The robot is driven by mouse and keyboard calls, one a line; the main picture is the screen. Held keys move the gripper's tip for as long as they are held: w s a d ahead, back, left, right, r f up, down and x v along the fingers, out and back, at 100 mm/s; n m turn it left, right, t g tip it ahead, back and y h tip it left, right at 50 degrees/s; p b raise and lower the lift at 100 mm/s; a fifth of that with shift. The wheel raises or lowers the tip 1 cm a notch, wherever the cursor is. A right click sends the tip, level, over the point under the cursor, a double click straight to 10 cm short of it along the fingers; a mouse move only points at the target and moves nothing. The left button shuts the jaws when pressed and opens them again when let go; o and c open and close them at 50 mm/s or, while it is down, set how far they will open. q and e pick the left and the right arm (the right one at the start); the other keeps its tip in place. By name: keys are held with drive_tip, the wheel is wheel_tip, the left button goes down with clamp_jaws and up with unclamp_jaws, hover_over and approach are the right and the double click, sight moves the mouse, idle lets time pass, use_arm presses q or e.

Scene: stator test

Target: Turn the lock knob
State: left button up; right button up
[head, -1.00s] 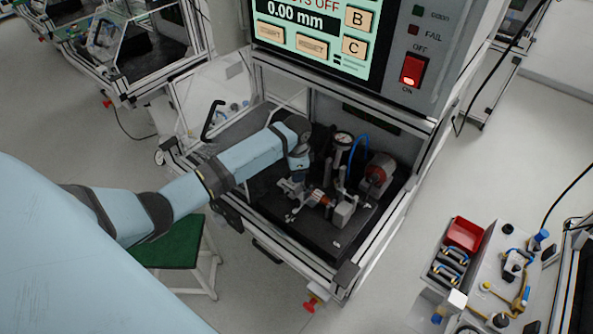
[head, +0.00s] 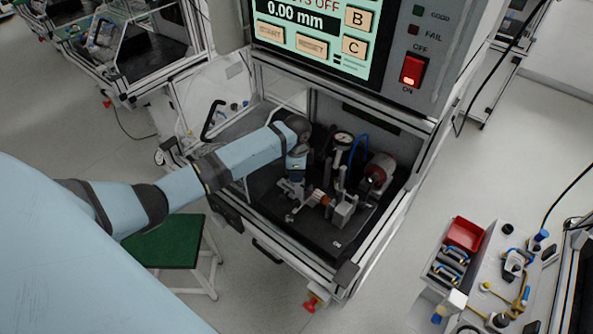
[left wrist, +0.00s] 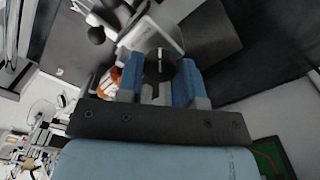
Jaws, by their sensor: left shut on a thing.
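The lock knob (left wrist: 159,66) shows in the left wrist view as a round black knob with a pale line across its face. My left gripper (left wrist: 158,78) has its two blue fingers on either side of the knob and is shut on it. In the head view my left gripper (head: 293,184) is low inside the test machine, at the left of the fixture (head: 340,190). The knob itself is hard to make out there, behind my wrist. My right gripper is in neither view.
The fixture carries a round dial gauge (head: 343,138), a blue hose and a motor-like part (head: 379,170). The machine's frame encloses it, with a lit screen (head: 315,35) and red switch (head: 413,70) above. A red bin (head: 464,234) stands at the right.

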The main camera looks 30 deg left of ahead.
use_arm(q)
drive_tip(key=o, duration=0.9)
wheel_tip(320, 180, up, 14)
drive_tip(key=shift+f+b, duration=0.1)
drive_tip(key=shift+b, duration=0.9)
